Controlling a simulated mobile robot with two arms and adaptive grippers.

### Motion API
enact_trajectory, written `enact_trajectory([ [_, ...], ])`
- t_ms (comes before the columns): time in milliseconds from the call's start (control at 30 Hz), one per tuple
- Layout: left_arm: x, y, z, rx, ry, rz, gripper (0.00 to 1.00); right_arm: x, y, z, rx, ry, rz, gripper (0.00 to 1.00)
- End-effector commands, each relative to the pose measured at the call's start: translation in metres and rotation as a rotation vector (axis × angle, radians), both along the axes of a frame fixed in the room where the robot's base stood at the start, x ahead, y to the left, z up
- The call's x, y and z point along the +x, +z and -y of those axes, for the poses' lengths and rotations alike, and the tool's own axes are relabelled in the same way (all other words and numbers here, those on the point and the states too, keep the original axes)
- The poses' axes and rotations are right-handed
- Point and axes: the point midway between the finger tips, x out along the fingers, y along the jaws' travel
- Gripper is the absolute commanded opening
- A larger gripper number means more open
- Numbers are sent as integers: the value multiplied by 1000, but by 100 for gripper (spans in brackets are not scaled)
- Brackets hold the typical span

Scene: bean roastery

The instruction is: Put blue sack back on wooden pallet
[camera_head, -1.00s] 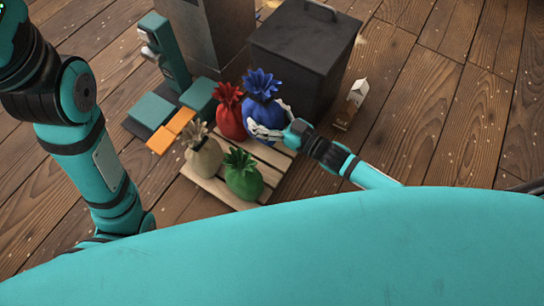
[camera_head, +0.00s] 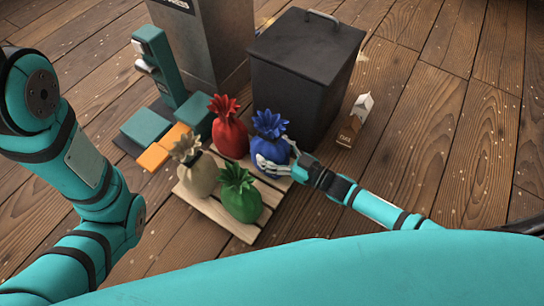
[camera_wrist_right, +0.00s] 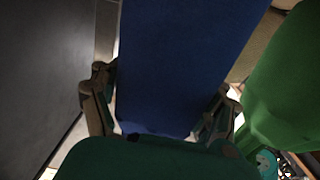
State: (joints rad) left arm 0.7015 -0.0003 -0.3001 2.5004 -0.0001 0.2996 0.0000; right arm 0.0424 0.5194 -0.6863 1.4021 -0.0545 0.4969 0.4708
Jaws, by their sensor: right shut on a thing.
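The blue sack (camera_head: 270,144) is upright at the right back corner of the wooden pallet (camera_head: 218,212) in the head view. My right gripper (camera_head: 272,164) is shut on its lower body, with fingers on both sides. In the right wrist view the blue sack (camera_wrist_right: 185,65) fills the middle between the two fingers (camera_wrist_right: 160,105). Its underside is hidden, so I cannot tell whether it touches the slats. My left arm shows at the left of the head view, but its gripper is out of frame.
On the pallet stand a red sack (camera_head: 230,135), a beige sack (camera_head: 195,175) and a green sack (camera_head: 241,200), close to the blue one. A dark lidded bin (camera_head: 300,85) stands just behind. A carton (camera_head: 354,120) stands to the right. Open floor lies further right.

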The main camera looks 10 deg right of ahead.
Motion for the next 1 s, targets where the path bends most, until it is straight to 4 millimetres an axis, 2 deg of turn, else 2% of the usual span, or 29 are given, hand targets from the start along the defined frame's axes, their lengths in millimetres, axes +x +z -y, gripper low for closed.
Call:
enact_trajectory([
  [33, 0, -11, 0, 0, 0, 0, 0, 1, -9, -1, 5, 1, 6, 15],
  [133, 0, -21, 0, 0, 0, -1, 0, 1, -21, -1, 5, 1, 6, 15],
  [567, 0, -22, 0, 1, 0, 0, 0, 1, -24, -1, 6, 1, 7, 15],
  [600, 0, -23, 0, 1, 0, 0, 0, 0, -28, 0, -1, 0, -1, 74],
  [800, 0, -22, 0, 1, 0, 0, 0, 0, -28, 0, -1, 0, -1, 100],
  [1000, 0, -22, 0, 1, 0, 0, 0, 0, -28, 0, -1, 0, -1, 100],
])
